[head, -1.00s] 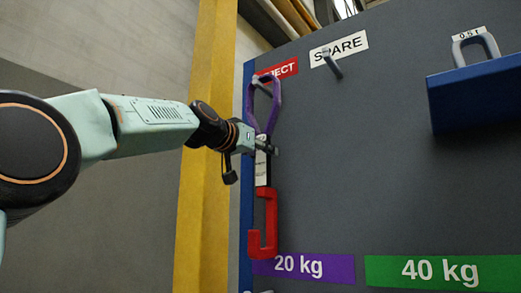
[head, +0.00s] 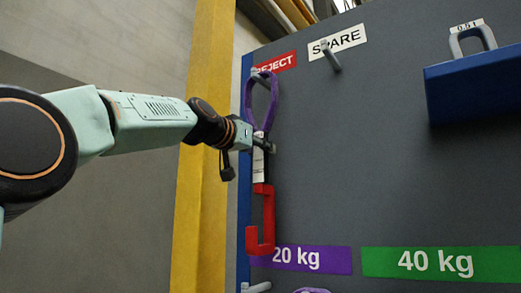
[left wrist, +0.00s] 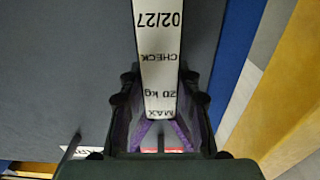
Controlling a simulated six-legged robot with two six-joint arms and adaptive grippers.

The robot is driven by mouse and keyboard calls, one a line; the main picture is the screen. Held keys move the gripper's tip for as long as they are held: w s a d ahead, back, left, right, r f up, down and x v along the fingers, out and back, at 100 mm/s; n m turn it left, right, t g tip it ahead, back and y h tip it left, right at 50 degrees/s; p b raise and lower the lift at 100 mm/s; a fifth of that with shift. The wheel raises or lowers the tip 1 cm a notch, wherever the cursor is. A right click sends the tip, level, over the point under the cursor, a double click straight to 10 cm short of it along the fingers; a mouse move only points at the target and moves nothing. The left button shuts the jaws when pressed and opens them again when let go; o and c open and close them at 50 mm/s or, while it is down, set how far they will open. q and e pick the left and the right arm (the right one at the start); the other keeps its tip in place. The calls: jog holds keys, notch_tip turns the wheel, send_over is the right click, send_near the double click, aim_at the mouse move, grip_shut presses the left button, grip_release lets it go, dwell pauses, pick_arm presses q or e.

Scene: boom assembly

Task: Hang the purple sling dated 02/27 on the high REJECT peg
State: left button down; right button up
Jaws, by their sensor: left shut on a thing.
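The purple sling (head: 274,100) hangs upright, its loop at the top, a white tag below it and a red hook (head: 268,215) at the bottom. In the left wrist view the tag (left wrist: 161,50) reads 02/27, CHECK, 20 kg, MAX, upside down. My left gripper (head: 265,146) is shut on the sling just below the loop, around the tag's upper end. The loop's top lies in front of the red REJECT label (head: 283,63), at the high REJECT peg (head: 255,72). I cannot tell whether the loop is around the peg. My right gripper is not in view.
The SPARE peg (head: 331,57) is empty, to the right. A blue block with a grey loop (head: 470,85) stands out from the grey board (head: 370,180) at right. A purple 20 kg label (head: 310,259) and a green 40 kg label (head: 440,262) are below. A yellow post (head: 202,200) is left.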

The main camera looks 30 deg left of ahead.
pick_arm(q)
jog(key=c, duration=1.3)
grip_release()
jog(key=shift+r, duration=0.2)
jog(key=o, duration=0.4)
jog(key=shift+s+d, duration=0.15)
jog(key=shift+o, duration=0.2)
jog(key=shift+f, duration=0.35)
jog(key=shift+w, duration=0.25)
jog(key=shift+s+r+p, duration=0.15)
jog(key=shift+r+p, duration=0.2)
jog(key=shift+r, duration=0.25)
jog(key=s+a+r+b, duration=0.1)
jog(key=s+r+b, duration=0.1)
jog(key=s+b, duration=0.6)
jog(key=s, duration=0.3)
jog(key=shift+b, duration=0.35)
